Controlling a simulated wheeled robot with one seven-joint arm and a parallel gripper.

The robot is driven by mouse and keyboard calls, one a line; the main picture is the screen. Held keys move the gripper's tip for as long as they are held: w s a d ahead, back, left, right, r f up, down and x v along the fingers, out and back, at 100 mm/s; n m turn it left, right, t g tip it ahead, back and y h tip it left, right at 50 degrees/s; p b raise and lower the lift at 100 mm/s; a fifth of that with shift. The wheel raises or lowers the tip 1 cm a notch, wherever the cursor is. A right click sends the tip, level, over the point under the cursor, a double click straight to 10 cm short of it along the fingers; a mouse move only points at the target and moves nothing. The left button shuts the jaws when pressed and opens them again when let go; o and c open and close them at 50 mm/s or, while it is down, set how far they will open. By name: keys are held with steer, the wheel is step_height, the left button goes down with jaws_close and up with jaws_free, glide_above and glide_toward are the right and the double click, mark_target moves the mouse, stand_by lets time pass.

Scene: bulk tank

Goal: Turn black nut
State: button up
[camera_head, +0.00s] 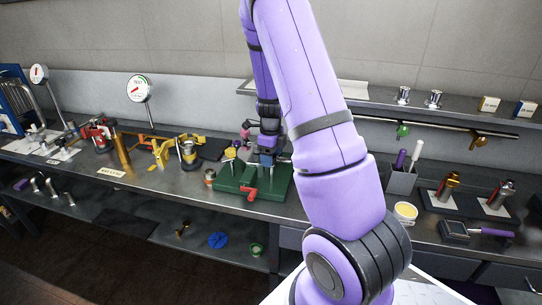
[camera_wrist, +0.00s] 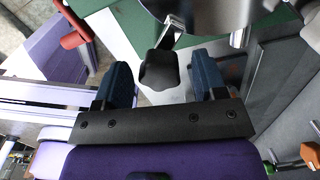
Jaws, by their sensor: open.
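The black nut (camera_wrist: 160,72) shows in the wrist view as a dark lobed knob at the end of a bright metal stem. My gripper (camera_wrist: 162,82) is open, with one blue finger left of the nut and one right of it. Gaps show between the nut and both fingers; its depth relative to the fingertips is hard to judge. In the head view my gripper (camera_head: 266,158) is over the green fixture (camera_head: 228,188) on the bench. The nut cannot be made out there, being small and partly behind my arm.
A red handle (camera_head: 250,193) lies at the green fixture's front. A rounded metal body (camera_wrist: 215,12) is close above the nut in the wrist view. Yellow clamps (camera_head: 162,153) and a small can (camera_head: 210,177) stand to the left. A grey holder (camera_head: 400,180) stands to the right.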

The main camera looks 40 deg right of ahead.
steer(key=c, duration=0.9)
